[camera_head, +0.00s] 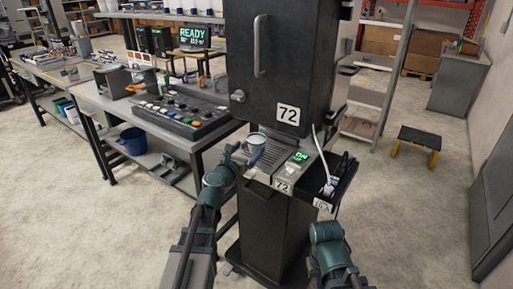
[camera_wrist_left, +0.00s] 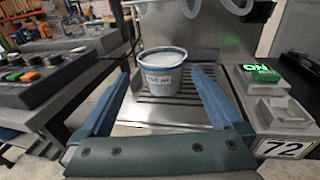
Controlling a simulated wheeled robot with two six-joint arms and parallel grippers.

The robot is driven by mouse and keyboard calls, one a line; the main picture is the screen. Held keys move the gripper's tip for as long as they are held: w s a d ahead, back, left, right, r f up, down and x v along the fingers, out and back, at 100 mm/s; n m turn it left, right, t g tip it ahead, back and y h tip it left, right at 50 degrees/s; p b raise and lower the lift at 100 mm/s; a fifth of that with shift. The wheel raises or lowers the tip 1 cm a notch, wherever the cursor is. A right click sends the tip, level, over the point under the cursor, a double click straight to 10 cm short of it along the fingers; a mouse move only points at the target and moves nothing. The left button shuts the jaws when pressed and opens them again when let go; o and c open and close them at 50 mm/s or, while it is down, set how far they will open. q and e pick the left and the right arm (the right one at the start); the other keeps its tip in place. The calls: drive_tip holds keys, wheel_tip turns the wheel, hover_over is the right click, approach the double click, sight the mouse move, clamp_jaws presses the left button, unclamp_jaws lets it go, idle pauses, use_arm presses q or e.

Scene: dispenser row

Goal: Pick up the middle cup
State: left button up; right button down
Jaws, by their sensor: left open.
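A white cup with a blue rim and handwriting on its side (camera_wrist_left: 163,78) stands upright on the slatted drip tray (camera_wrist_left: 150,112) of the dispenser. It also shows in the head view (camera_head: 257,139). It is the only cup I see on this tray. My left gripper (camera_head: 243,154) is open at the tray. In the left wrist view its blue fingers (camera_wrist_left: 158,95) are spread to either side of the cup, with gaps on both sides. The right arm's teal end (camera_head: 325,234) is low, in front of the dispenser's right side; its fingers cannot be made out.
The tall dark dispenser (camera_head: 280,62) marked 72 rises behind the tray. A lit green ON switch (camera_head: 300,156) and a side tray (camera_head: 335,180) with a cable are to the right. A button console (camera_head: 175,115) stands on the bench at left. Open floor lies at right.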

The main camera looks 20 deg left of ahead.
sight(259, 140)
use_arm(q)
drive_tip(key=shift+w+d+f, duration=0.1)
drive_tip(key=shift+w, duration=0.75)
drive_tip(key=shift+w+d+f, duration=0.15)
drive_tip(key=shift+w+f, duration=0.05)
drive_tip(key=shift+w, duration=0.2)
drive_tip(key=w, duration=0.1)
drive_tip(key=w+b, duration=0.1)
drive_tip(key=w+f, duration=0.1)
drive_tip(key=w, duration=0.1)
drive_tip(key=shift+w+d, duration=0.1)
drive_tip(key=shift+d, duration=0.3)
drive_tip(key=shift+r, duration=0.1)
drive_tip(key=c, duration=1.3)
use_arm(e)
drive_tip(key=shift+f, duration=0.7)
use_arm(q)
drive_tip(key=shift+r, duration=0.1)
drive_tip(key=shift+c, duration=0.2)
use_arm(e)
drive_tip(key=shift+r, duration=0.15)
